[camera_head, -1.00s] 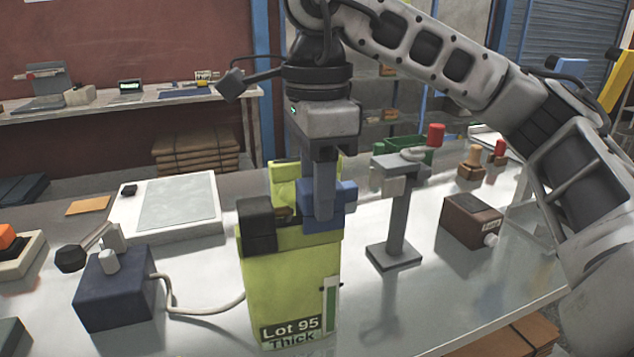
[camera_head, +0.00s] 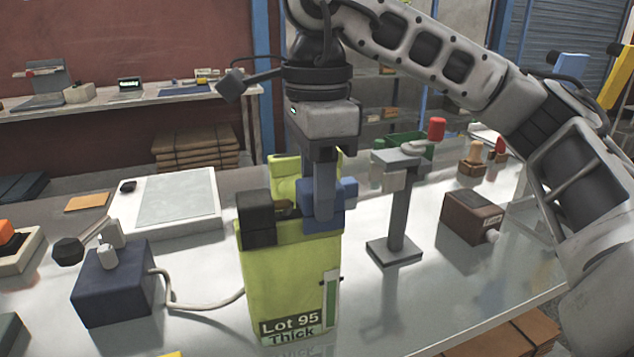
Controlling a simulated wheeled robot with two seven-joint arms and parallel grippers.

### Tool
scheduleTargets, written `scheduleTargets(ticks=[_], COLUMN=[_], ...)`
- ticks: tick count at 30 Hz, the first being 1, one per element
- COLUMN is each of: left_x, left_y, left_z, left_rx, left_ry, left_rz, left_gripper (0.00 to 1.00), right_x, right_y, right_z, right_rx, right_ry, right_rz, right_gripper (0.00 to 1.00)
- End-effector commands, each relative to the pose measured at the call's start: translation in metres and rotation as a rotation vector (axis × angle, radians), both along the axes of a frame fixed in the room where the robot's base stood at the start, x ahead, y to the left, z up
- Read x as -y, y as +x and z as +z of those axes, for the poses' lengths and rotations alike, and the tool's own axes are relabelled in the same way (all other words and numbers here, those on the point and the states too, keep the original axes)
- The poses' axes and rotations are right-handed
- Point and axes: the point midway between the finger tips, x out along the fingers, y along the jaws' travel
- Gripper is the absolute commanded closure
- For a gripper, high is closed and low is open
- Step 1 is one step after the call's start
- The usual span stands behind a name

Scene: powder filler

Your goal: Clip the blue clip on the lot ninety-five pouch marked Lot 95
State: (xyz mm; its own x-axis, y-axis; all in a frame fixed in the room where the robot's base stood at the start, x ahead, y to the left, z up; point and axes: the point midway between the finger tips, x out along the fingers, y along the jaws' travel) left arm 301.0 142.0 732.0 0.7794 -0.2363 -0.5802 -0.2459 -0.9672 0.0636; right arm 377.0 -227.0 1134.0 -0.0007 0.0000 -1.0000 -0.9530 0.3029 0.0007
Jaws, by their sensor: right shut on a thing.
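The yellow-green pouch (camera_head: 285,285) stands upright on the table, with a label reading "Lot 95" and "Thick" low on its front. The blue clip (camera_head: 312,217) is at the pouch's top edge, on the right part of it. My right gripper (camera_head: 322,205) points down and is shut on the blue clip. The fingers partly cover the clip, and I cannot tell how far it straddles the edge. A black clip-like block (camera_head: 256,215) sits on the top edge just to the left. My left gripper is not in view.
A second yellow-green pouch (camera_head: 285,178) stands behind. A grey post stand (camera_head: 397,215) and a brown box (camera_head: 470,217) are to the right. A dark blue box (camera_head: 112,283) with a cable and a white flat scale (camera_head: 170,208) are to the left.

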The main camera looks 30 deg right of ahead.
Motion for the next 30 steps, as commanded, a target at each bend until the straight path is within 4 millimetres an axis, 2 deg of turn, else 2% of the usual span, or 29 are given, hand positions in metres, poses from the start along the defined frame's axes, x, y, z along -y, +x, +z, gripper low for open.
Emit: scheduleTargets(ticks=[13, 14, 16, 17, 30], left_x=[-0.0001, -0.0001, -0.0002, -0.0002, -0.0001], left_y=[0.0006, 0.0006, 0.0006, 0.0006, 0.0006], left_z=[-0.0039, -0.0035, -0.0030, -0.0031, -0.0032], left_rx=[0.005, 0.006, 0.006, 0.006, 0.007], left_ry=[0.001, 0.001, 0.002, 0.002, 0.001], left_rz=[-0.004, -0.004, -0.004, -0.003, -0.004], left_gripper=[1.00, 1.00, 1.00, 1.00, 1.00], right_x=[0.0001, 0.0001, 0.0001, 0.0001, 0.0001], right_y=[0.0000, 0.0000, 0.0000, 0.0000, 0.0000], right_z=[-0.0075, -0.0073, -0.0067, -0.0067, -0.0068], right_rx=[0.001, 0.001, 0.001, 0.001, 0.000], right_ry=[0.000, 0.000, 0.000, 0.000, 0.000], right_rz=[0.000, 0.000, 0.000, 0.000, 0.000], right_gripper=[0.84, 0.60, 0.40, 0.37, 0.37])
